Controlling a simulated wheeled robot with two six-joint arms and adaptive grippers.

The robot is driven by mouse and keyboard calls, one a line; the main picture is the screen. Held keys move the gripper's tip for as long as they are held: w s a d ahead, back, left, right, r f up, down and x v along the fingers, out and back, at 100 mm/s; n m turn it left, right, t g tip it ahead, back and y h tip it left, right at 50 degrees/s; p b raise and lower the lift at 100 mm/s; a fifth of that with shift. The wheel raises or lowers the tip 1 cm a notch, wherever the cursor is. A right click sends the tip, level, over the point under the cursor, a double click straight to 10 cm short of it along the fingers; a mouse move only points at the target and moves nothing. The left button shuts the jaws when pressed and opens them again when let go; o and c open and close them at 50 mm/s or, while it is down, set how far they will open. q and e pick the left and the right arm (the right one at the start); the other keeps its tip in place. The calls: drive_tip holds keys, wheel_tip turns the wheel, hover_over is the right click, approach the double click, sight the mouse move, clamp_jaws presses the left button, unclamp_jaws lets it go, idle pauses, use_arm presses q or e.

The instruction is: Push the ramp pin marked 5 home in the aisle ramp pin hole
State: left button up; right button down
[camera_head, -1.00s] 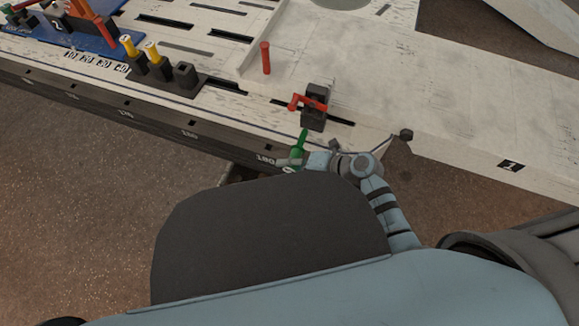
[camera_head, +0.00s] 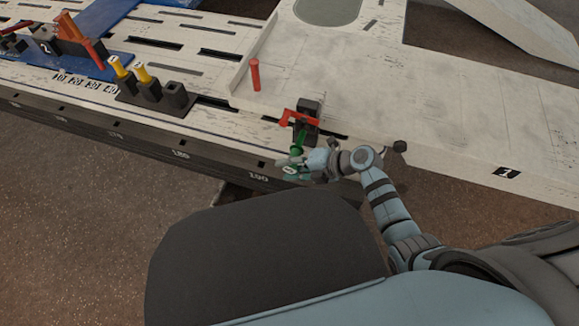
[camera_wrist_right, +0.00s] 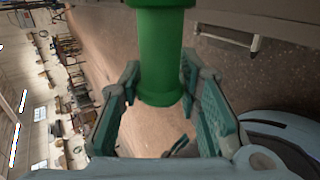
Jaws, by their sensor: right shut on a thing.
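My right gripper (camera_head: 291,163) is shut on a green pin (camera_head: 300,143) at the bench's near edge. Part of a pale mark shows at the pin's near end, but I cannot read the number. In the right wrist view the pin's green shaft (camera_wrist_right: 160,50) stands between the two finger pads. The pin's far end points at a black block (camera_head: 308,108) with a red lever (camera_head: 299,119), beside the white ramp (camera_head: 440,95). The pin overlaps the block's near side in the picture. I cannot tell whether its tip is in a hole. My left gripper is out of view.
A red pin (camera_head: 255,75) stands upright at the ramp's left end. The floor in front is open.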

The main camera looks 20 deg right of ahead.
sight(301, 144)
drive_tip(key=shift+r, duration=0.1)
idle(0.6)
drive_tip(key=shift+p, duration=0.45)
idle(0.4)
drive_tip(key=shift+w+d+b, duration=0.4)
drive_tip(key=shift+w, duration=0.3)
drive_tip(key=shift+w+d+b, duration=0.45)
drive_tip(key=shift+w, duration=0.2)
drive_tip(key=shift+w+d+b, duration=0.4)
drive_tip(key=shift+w, duration=0.3)
drive_tip(key=shift+w+d+b, duration=0.45)
drive_tip(key=shift+w+b, duration=0.15)
drive_tip(key=shift+w, duration=0.05)
drive_tip(key=shift+w+d+b, duration=0.4)
drive_tip(key=shift+w+b, duration=0.2)
drive_tip(key=shift+w, duration=0.05)
drive_tip(key=c, duration=1.1)
unclamp_jaws()
